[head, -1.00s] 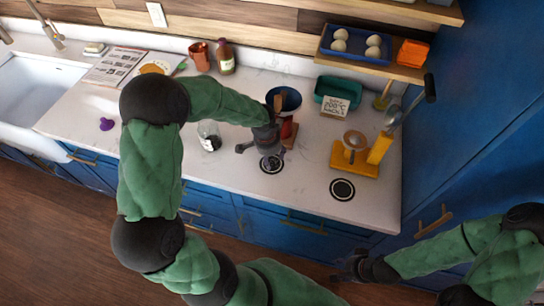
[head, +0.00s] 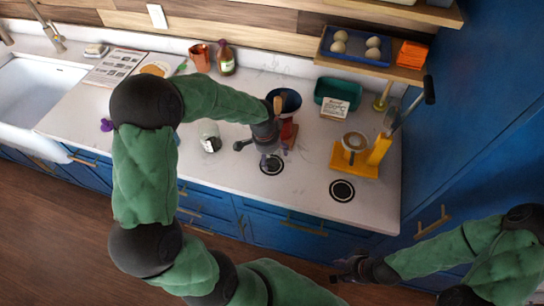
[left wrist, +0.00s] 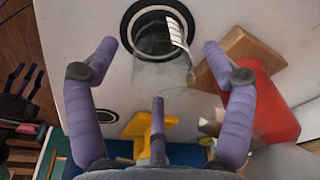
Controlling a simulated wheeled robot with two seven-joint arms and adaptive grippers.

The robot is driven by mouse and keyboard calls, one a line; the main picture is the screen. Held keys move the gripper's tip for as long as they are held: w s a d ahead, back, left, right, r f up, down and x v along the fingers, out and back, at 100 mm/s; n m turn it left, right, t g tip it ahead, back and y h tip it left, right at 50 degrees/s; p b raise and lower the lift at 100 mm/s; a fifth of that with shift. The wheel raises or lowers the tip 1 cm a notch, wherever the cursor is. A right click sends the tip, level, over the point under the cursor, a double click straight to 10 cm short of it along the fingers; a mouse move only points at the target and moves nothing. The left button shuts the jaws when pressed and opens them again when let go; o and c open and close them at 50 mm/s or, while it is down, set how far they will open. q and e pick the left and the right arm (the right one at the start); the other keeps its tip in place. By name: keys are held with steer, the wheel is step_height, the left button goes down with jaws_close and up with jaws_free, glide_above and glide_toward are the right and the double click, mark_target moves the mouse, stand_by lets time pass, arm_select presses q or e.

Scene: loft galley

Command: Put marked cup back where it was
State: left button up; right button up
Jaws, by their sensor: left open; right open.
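A clear glass cup (left wrist: 160,68) with a white striped label stands on a black ring mark (left wrist: 150,35) in the left wrist view. My left gripper (left wrist: 158,78) is open, its purple fingers spread around the near side of the cup, with gaps visible. In the head view my left gripper (head: 262,155) is over the left-hand ring mark (head: 271,165) and mostly hides the cup. A second clear glass (head: 210,138) with a dark lower part stands to the left. My right gripper (head: 345,272) is open and empty, in front of the counter.
A red block (left wrist: 268,100) on a wooden piece (left wrist: 232,58) stands close beside the cup. A blue utensil pot (head: 287,98), teal bin (head: 337,92) and yellow stand (head: 355,160) are behind and right. Another ring mark (head: 342,190) is bare.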

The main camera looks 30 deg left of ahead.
arm_select(q)
steer(key=r, duration=0.3)
steer(key=s+r, duration=0.1)
steer(key=r, duration=0.2)
steer(key=r+p, duration=0.1)
steer(key=r, duration=0.2)
steer(key=shift+s+a+r, duration=0.25)
steer(key=shift+r, duration=0.1)
steer(key=shift+f, duration=0.1)
